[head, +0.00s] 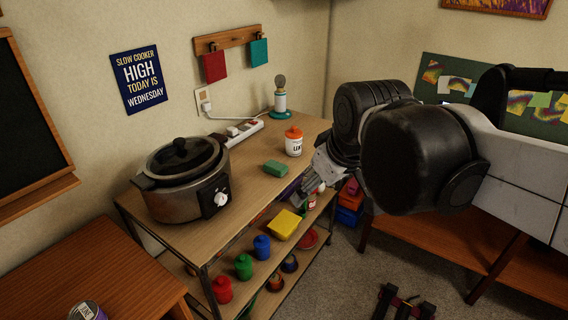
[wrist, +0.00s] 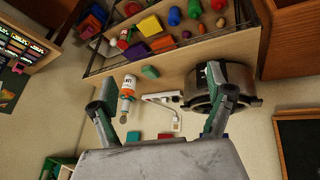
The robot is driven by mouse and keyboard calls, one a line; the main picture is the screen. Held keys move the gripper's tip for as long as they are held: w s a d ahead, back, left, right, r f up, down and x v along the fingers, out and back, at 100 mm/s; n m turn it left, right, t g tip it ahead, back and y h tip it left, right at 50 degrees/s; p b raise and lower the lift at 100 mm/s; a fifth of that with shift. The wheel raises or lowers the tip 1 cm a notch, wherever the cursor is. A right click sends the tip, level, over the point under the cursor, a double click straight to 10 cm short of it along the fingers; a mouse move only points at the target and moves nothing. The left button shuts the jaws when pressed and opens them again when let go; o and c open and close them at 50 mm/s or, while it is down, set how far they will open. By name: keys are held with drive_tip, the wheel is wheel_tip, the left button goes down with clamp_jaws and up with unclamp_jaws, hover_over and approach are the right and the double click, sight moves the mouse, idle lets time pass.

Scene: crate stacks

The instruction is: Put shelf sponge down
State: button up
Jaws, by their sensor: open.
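A green sponge (head: 275,168) lies flat on the wooden top of the shelf unit (head: 240,165), between the slow cooker and a white jar with an orange lid. It also shows in the wrist view (wrist: 150,72), beyond the fingers. My gripper (head: 300,192) is at the front right edge of the top, partly hidden by my arm in the head view. In the wrist view its two fingers (wrist: 160,105) are wide apart with nothing between them. The gripper is apart from the sponge.
The slow cooker (head: 185,180) stands at left on the top, the jar (head: 294,141) at right. A power strip (head: 237,132) and a white-and-teal bottle-like item (head: 280,97) are behind. Lower shelves hold a yellow block (head: 285,225) and several coloured pots. Bare wood shows in front of the sponge.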

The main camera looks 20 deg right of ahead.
drive_tip(key=s+f+m+t, duration=0.1)
drive_tip(key=s+f+m, duration=0.3)
drive_tip(key=s, duration=0.3)
drive_tip(key=shift+f, duration=0.5)
drive_tip(key=shift+s, duration=0.1)
drive_tip(key=shift+f+b, duration=0.7)
drive_tip(key=shift+o, duration=0.6)
